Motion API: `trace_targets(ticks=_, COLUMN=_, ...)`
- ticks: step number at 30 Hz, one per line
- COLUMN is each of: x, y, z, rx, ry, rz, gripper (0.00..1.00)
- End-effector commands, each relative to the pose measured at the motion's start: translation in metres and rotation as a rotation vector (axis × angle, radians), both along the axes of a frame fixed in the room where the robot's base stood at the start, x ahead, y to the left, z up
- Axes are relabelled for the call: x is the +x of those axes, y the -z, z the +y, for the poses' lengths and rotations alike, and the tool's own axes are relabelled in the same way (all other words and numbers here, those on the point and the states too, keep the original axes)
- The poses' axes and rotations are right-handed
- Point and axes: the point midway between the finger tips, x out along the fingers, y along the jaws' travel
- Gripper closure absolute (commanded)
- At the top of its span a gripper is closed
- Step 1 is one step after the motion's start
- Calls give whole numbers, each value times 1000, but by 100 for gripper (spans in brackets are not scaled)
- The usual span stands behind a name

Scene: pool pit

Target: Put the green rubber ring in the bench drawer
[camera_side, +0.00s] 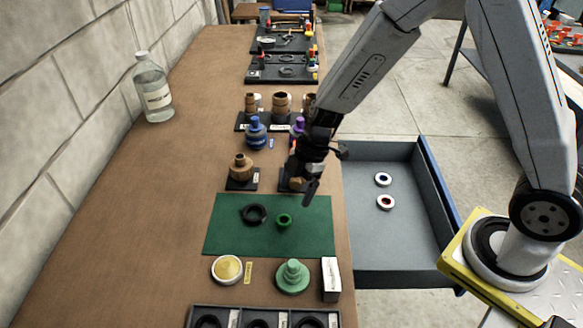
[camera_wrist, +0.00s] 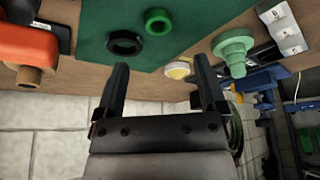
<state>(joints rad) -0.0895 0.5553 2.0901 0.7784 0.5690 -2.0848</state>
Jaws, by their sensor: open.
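The green rubber ring (camera_side: 284,220) lies flat on the dark green mat (camera_side: 310,240) on the bench, beside a larger black ring (camera_side: 254,214). In the wrist view the green ring (camera_wrist: 158,22) is near the top, with the black ring (camera_wrist: 125,43) to its left. My gripper (camera_side: 310,190) is above the bench near the mat's back right edge, apart from both rings. In the wrist view my gripper (camera_wrist: 165,80) is open, with nothing between its fingers. The bench drawer (camera_side: 385,240) stands pulled out on the right and holds two small white-rimmed rings (camera_side: 384,190).
A green stepped piece (camera_side: 293,277), a dish of yellow stuff (camera_side: 228,269) and a white box (camera_side: 330,279) stand in front of the mat. Wooden and blue fittings (camera_side: 256,133) stand behind it. A bottle (camera_side: 153,88) is by the wall. Most of the drawer floor is bare.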

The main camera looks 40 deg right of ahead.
Motion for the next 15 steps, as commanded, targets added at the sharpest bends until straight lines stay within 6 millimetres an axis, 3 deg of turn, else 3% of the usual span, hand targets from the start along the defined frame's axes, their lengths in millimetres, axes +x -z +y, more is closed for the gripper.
trace_targets(ticks=15, x=1, y=24, z=10, rx=-1, ry=1, rz=0, gripper=10)
